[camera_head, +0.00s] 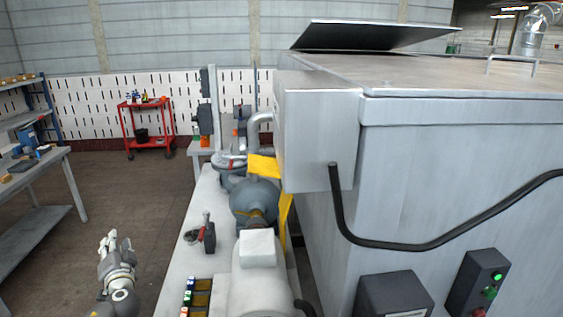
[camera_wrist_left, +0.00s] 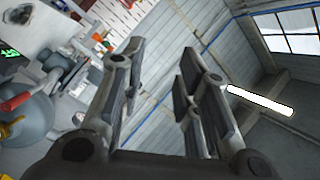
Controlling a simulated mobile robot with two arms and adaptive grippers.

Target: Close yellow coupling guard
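The yellow coupling guard (camera_head: 285,222) shows as a yellow strip on the right side of the grey pump, by the large grey cabinet. A yellow flat panel (camera_head: 263,165) stands above the pump; I cannot tell whether both are one piece. The grey pump (camera_head: 252,203) and pale motor (camera_head: 259,275) hide part of it. My left gripper (camera_head: 112,240) is at the lower left, over the floor, well left of the guard and touching nothing. In the left wrist view its fingers (camera_wrist_left: 160,75) stand apart with nothing between them. My right gripper is not in view.
The grey cabinet (camera_head: 450,165) fills the right side, with a black hose (camera_head: 425,245) across it. A pale bench (camera_head: 203,215) carries the pump, a clamp-like tool (camera_head: 208,235) and small coloured parts. A red cart (camera_head: 147,125) stands far back.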

